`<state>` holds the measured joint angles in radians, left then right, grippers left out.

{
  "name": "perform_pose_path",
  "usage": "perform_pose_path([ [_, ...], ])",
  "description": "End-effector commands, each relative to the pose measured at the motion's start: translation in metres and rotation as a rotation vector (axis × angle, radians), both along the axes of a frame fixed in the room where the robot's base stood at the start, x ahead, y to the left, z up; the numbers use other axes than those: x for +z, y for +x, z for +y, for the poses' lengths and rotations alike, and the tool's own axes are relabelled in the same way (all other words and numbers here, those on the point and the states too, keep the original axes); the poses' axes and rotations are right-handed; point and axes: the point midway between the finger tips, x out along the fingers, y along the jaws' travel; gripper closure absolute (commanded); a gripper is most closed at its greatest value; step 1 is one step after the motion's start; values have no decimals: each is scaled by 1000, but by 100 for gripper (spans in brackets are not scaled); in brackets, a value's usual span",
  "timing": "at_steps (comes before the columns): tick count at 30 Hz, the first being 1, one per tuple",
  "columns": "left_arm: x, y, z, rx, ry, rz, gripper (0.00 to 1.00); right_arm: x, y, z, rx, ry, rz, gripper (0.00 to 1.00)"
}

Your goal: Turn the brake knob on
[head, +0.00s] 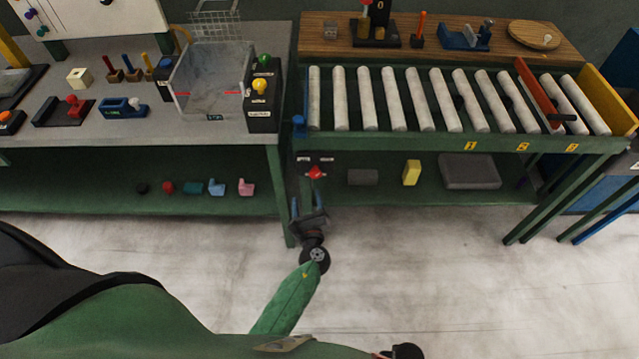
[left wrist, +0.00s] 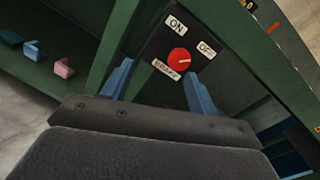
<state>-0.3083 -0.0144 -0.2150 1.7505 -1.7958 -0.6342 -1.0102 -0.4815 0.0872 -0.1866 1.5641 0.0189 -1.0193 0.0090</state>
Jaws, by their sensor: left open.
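The brake knob (left wrist: 179,56) is round and red with a pale pointer mark, on a dark panel with an ON label (left wrist: 175,25), an OFF label (left wrist: 207,48) and a BRAKE label below it. The pointer mark points to the right, toward the OFF side. In the head view the red knob (head: 315,172) sits on the front of the roller table at its left end. My left gripper (head: 309,192) is open, its two blue fingers (left wrist: 160,84) short of the knob and on either side of it. I see no contact. My right gripper is not in view.
The roller conveyor (head: 440,95) runs to the right above the panel. A green table leg (head: 280,190) stands just left of my left gripper. A lower shelf (head: 385,190) holds a yellow block (head: 411,172) and grey blocks. The floor in front is clear.

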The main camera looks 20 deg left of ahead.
Motion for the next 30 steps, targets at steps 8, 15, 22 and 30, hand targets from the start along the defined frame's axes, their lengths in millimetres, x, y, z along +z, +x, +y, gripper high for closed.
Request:
perform_pose_path([
  [8, 3, 9, -24, -136, 297, 97, 41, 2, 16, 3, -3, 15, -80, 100],
  [15, 4, 15, -23, -137, 359, 119, 41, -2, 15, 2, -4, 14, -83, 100],
  [22, 6, 44, -14, -137, 358, 118, 41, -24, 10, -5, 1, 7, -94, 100],
  [30, 4, 75, -6, -137, 356, 119, 41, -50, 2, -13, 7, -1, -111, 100],
])
